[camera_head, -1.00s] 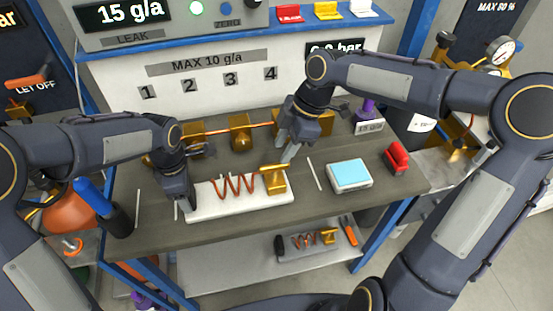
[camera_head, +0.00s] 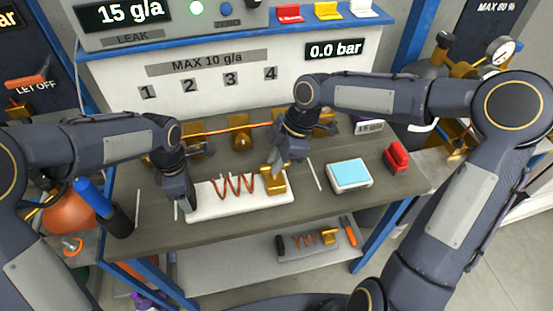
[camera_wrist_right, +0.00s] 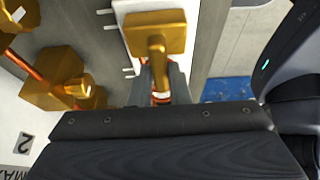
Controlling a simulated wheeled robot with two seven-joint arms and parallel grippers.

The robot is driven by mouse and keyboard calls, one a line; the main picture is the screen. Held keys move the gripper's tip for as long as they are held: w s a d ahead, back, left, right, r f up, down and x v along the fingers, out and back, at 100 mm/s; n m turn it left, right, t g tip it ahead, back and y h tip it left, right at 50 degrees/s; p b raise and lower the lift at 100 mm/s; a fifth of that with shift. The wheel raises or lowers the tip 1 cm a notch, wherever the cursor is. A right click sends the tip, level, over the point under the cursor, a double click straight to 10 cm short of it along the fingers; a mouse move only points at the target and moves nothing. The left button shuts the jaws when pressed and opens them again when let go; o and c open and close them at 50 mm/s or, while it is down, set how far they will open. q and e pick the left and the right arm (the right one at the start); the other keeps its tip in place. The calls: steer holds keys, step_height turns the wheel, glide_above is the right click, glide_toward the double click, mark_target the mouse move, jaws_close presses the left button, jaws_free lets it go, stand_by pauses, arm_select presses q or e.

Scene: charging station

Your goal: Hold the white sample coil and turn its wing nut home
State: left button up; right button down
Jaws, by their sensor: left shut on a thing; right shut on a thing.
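The white sample coil, a white base (camera_head: 206,207) carrying a copper spiral (camera_head: 234,185) and a brass end fitting (camera_head: 275,184), lies on the bench. My left gripper (camera_head: 190,205) is shut on the left end of the base. My right gripper (camera_head: 276,168) points down at the brass fitting and is shut on its wing nut, which the fingers largely hide. In the right wrist view the brass fitting (camera_wrist_right: 154,32) stands just beyond the fingertips (camera_wrist_right: 160,92).
Behind the coil, brass valve blocks (camera_head: 241,138) sit on a copper pipe. To the right are a light-blue-topped device (camera_head: 349,175) and a red block (camera_head: 397,157). A blue-handled tool (camera_head: 95,195) stands at left. A lower shelf (camera_head: 220,270) holds small parts.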

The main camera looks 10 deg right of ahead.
steer(key=shift+m, duration=0.4)
steer(key=m+t, duration=0.1)
steer(key=m, duration=0.2)
steer(key=shift+s+m+t, duration=0.15)
steer(key=shift+m+t, duration=0.25)
steer(key=m, duration=0.2)
steer(key=m+t+h, duration=0.1)
steer(key=m, duration=0.1)
steer(key=shift+s+a+m, duration=0.1)
steer(key=shift+a+m, duration=0.1)
steer(key=shift+m, duration=0.1)
steer(key=m+t+h, duration=0.1)
steer(key=m, duration=0.3)
steer(key=shift+a+h, duration=0.1)
steer(key=shift+h, duration=0.3)
steer(key=shift+m+t+h, duration=0.3)
steer(key=shift+m+h, duration=0.5)
steer(key=shift+m, duration=1.6)
steer(key=c, duration=1.4)
jaws_free()
steer(key=shift+o, duration=0.2)
